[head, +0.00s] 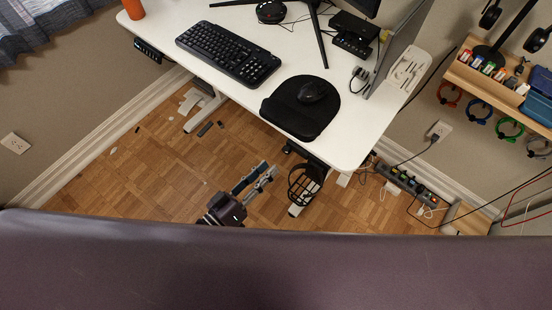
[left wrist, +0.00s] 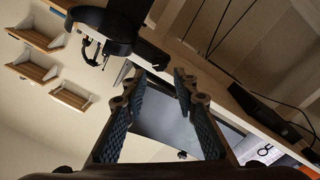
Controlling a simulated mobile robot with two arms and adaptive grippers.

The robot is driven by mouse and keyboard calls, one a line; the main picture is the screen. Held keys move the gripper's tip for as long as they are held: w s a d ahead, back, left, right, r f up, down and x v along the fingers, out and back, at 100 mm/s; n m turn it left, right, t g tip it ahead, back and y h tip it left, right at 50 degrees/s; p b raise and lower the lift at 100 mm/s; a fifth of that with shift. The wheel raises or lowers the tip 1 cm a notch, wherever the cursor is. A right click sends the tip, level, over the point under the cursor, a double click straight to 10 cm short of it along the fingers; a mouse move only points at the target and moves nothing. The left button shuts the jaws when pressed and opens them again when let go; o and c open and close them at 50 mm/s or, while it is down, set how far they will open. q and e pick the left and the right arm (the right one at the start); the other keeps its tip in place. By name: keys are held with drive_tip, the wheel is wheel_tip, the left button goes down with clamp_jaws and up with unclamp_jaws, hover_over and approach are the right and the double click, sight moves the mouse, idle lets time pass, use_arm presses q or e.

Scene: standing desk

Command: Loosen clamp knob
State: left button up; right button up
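My left gripper (head: 268,170) is low in front of the white desk (head: 150,60), left of a black wire basket holder (head: 304,184) that hangs at the desk's front edge. In the left wrist view the two blue-padded fingers of this gripper (left wrist: 159,82) stand apart with nothing between them. A black fitting (head: 293,149) shows at the desk edge above the basket. I cannot make out the clamp knob on it for sure. In the left wrist view a dark rounded piece with thin hooked parts (left wrist: 100,35) lies beyond the fingertips at upper left. My right gripper is not in view.
A keyboard (head: 229,52), mouse pad (head: 300,118) and mouse (head: 312,92) lie on the desk. A power strip (head: 408,184) with cables is below its right side. A wall rack (head: 490,85) stands at right. The parquet floor left of the gripper is mostly clear.

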use_arm(q)
drive_tip(key=v, duration=0.5)
drive_tip(key=shift+s+a, duration=0.2)
drive_tip(key=shift+s, duration=0.05)
drive_tip(key=shift+f, duration=0.1)
